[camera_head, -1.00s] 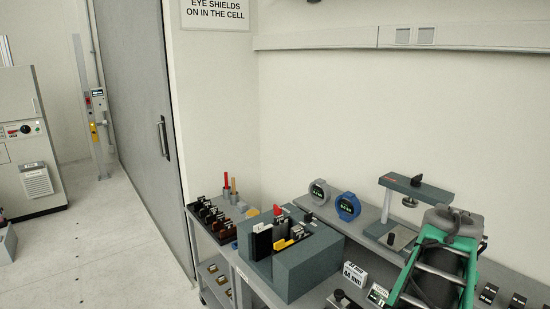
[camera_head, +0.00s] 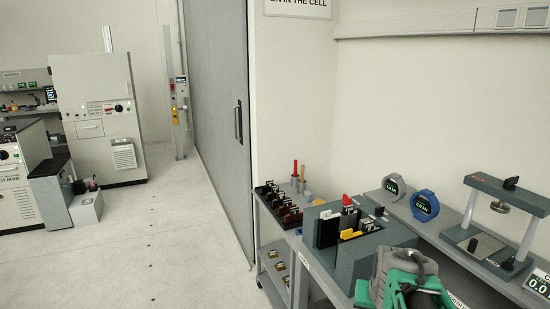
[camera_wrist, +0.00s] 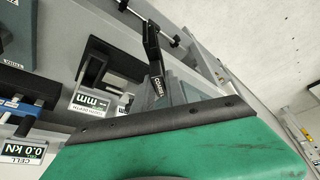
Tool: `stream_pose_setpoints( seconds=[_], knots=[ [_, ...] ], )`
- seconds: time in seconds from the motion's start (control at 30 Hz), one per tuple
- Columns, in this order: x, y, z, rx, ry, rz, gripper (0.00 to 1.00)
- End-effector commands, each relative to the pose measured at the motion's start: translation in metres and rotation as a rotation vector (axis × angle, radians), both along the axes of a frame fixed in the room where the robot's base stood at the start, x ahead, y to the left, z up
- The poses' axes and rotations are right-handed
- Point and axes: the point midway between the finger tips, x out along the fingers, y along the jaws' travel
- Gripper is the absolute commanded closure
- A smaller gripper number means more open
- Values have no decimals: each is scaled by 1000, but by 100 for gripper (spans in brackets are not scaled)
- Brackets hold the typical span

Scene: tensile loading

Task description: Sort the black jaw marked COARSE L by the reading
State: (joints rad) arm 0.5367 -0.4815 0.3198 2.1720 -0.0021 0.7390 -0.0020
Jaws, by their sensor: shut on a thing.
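The black jaw (camera_wrist: 153,55) shows in the wrist view as a narrow upright piece with white COARSE lettering; any letter after it is not readable. My gripper (camera_wrist: 172,90) is shut on its lower end, partly hidden behind the green and black wrist housing. A display marked DEPTH mm (camera_wrist: 88,104) lies left of it, its figure unreadable. In the head view my gripper and the jaw are out of sight; only my green and grey arm shows at the bottom right.
A grey-green block rack (camera_head: 370,250) with black, yellow and red-topped pieces stands on the bench. A trolley (camera_head: 268,240) with a rack of several jaws is left of it. Grey (camera_head: 393,187) and blue (camera_head: 424,205) gauges and a press frame (camera_head: 507,195) stand behind.

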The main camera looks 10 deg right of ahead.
Motion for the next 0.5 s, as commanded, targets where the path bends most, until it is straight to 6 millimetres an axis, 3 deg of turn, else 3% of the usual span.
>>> stream_pose_setpoints(
  seconds=[0.03,0.2,0.4,0.5],
  knots=[
    [13,26,-13,-3,-5,76,100],
    [39,104,-34,-2,-6,293,100],
    [49,169,-46,-2,-6,466,100],
    [50,186,-48,-1,-6,511,100]
  ],
)
